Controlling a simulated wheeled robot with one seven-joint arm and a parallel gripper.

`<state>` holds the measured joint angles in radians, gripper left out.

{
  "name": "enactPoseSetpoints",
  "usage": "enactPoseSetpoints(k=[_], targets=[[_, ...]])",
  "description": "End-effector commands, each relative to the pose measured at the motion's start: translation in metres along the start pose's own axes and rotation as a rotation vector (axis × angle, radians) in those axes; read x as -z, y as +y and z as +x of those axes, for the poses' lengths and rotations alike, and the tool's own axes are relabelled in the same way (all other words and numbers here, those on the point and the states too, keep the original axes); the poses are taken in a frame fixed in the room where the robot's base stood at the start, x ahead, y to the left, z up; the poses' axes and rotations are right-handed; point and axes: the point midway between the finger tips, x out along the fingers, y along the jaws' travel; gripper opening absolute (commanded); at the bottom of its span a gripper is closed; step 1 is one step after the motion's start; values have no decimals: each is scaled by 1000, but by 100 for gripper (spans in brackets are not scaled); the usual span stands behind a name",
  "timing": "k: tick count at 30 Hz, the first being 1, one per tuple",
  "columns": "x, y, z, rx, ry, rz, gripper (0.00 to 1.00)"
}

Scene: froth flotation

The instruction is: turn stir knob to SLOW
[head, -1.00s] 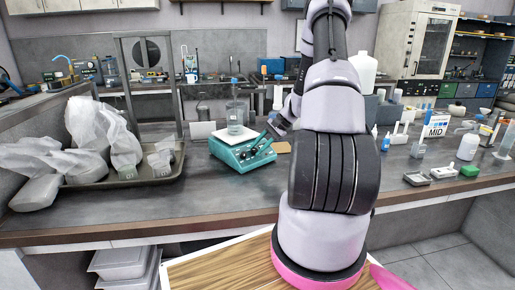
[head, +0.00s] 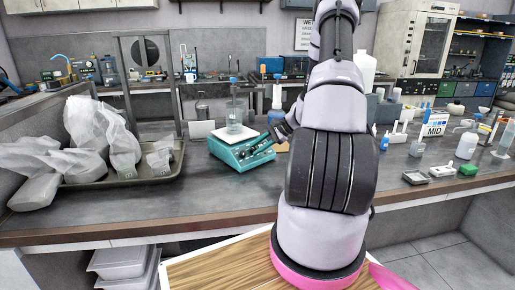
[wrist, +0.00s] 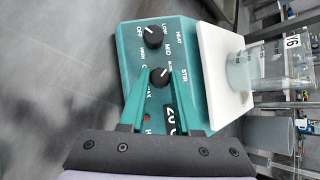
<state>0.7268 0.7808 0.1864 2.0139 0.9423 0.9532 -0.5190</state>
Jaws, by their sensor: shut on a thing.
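The teal hotplate stirrer (head: 226,156) stands on the bench with a beaker (head: 234,121) on its white top plate. In the wrist view, its front panel (wrist: 136,62) shows two black knobs. The stir knob (wrist: 160,79), beside the STIR label, sits between the teal fingertips of my gripper (wrist: 161,74), which is shut on it. Its white mark points up and right; the setting words near it are partly hidden by the fingers. The heat knob (wrist: 153,36) is free, above it in the picture. In the head view my gripper (head: 268,140) is at the hotplate's front right, partly hidden.
The beaker (wrist: 243,70) on the white plate (wrist: 215,60) is close to the right of the fingers. A tray (head: 155,180) with bagged items stands on the left of the bench. The bench before the hotplate is clear.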

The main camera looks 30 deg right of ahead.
Motion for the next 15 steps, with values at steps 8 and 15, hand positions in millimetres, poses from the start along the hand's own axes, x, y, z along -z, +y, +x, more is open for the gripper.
enactPoseSetpoints(k=[8, 15], targets=[[0, 0, -1, 1, 1, -1, 62], [0, 0, 0, 0, 1, -1, 62]])
